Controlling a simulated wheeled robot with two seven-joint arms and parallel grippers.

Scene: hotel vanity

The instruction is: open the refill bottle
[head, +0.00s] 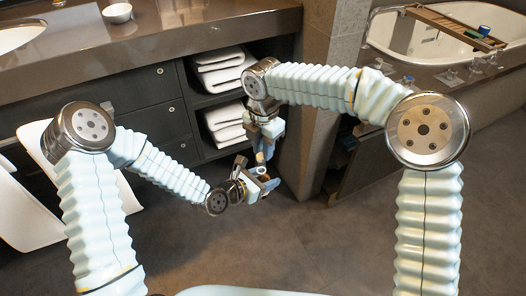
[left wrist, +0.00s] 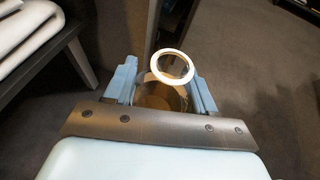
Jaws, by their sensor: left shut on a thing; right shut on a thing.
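The refill bottle (left wrist: 160,96) is between the blue fingers of my left gripper (left wrist: 162,88) in the left wrist view. It looks clear and amber, with a pale ring (left wrist: 172,66) around its top. No cap shows on that ring. In the head view my left gripper (head: 262,184) is low in the middle, shut on the bottle, which is mostly hidden and small there. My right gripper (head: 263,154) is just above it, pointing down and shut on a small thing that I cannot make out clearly. The right gripper does not show in the left wrist view.
The vanity counter (head: 130,45) with drawers is behind at the left, with folded towels (head: 222,72) on open shelves. A stone pillar (head: 318,95) stands close behind my right gripper. A bathtub (head: 440,38) is at the back right. The floor below is clear.

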